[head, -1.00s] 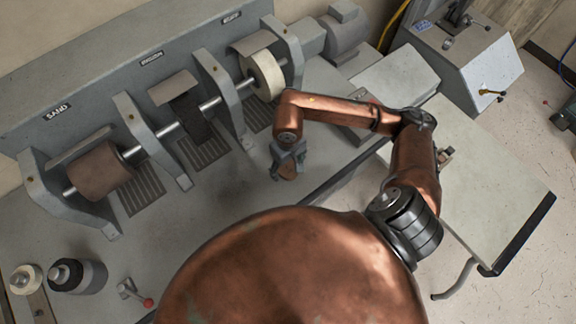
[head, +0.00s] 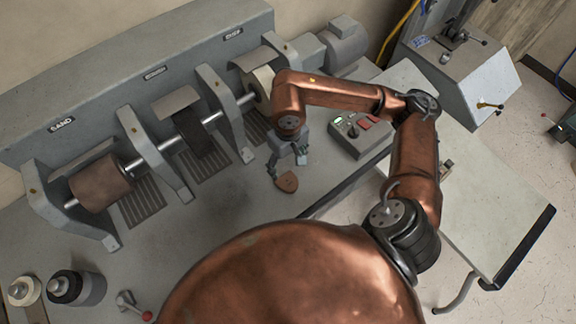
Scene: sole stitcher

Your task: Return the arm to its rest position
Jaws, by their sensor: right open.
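My right arm reaches in from the right in the head view, its copper links bent over the bench. My right gripper (head: 287,172) points down, open, over the grey bench top. A small brown flat piece (head: 288,183) lies on the bench just below the fingertips. The fingers look apart from it, though the gap is hard to judge from above. My left gripper is not in view.
A grey finishing machine with a brown sanding drum (head: 101,184) and a pale wheel (head: 264,84) runs along the back. A control box (head: 362,137) stands right of the gripper. A dark jar (head: 87,288) and red-knobbed lever (head: 147,315) are front left. A pale side table (head: 490,200) is right.

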